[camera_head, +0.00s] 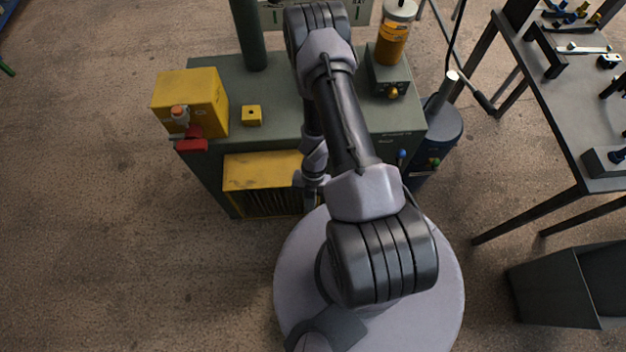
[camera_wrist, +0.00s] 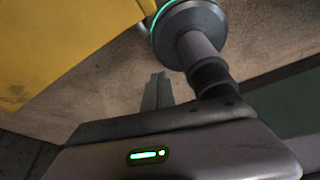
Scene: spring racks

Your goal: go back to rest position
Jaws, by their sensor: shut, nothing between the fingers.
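My arm reaches from my round base up over the green machine cabinet (camera_head: 275,95) and folds down at its front. My gripper (camera_wrist: 157,92) shows in the wrist view as two grey fingers lying close together, with nothing between them. In the head view the wrist hangs by the right end of the yellow front panel (camera_head: 262,170), and the arm hides much of it. Whether the gripper touches the cabinet I cannot tell. A yellow surface (camera_wrist: 60,45) fills the upper left of the wrist view.
On the cabinet stand a yellow box (camera_head: 205,97) with a red part, a small yellow block (camera_head: 251,115) and an amber bottle (camera_head: 392,42). A blue-grey canister (camera_head: 440,125) stands to the right. A workbench (camera_head: 555,90) and a dark bin (camera_head: 565,285) lie farther right.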

